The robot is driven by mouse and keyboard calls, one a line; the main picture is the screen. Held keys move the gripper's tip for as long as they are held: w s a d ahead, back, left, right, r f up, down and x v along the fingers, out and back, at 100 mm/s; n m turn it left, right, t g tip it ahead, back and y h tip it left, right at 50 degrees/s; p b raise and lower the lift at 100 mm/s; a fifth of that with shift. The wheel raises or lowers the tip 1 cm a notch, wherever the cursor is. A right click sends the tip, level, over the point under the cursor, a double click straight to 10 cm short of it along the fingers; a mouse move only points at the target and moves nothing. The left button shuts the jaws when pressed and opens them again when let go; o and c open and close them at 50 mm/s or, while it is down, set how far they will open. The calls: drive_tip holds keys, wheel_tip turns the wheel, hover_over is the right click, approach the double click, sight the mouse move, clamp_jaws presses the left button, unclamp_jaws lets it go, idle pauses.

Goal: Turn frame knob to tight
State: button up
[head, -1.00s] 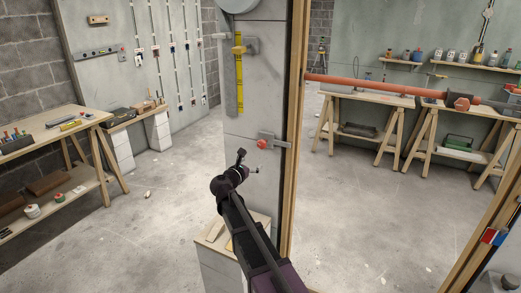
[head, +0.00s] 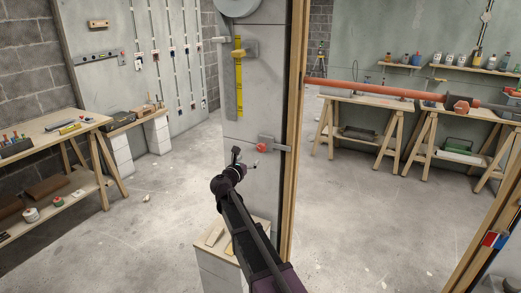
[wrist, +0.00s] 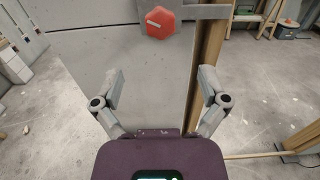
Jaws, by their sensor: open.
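The frame knob (head: 261,147) is a red six-sided knob on a grey bracket fixed to the pale pillar beside the wooden post. In the wrist view the knob (wrist: 157,22) is near the top centre, with a short pale line on its face lying nearly level. My gripper (head: 246,158) is just below and left of the knob in the head view. In the wrist view my gripper (wrist: 161,82) has its two grey fingers spread wide, with nothing between them. The fingers do not touch the knob.
The pale pillar (head: 240,105) carries a yellow scale (head: 239,75) above the knob. A wooden post (head: 293,130) stands just right of it. A red bar (head: 380,91) runs right from the post. Workbenches stand at left and back right; the floor between is mostly clear.

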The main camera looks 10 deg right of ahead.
sight(260, 149)
drive_tip(key=x, duration=1.1)
drive_tip(key=shift+w, duration=0.15)
drive_tip(key=shift+c, duration=0.2)
drive_tip(key=c, duration=1.1)
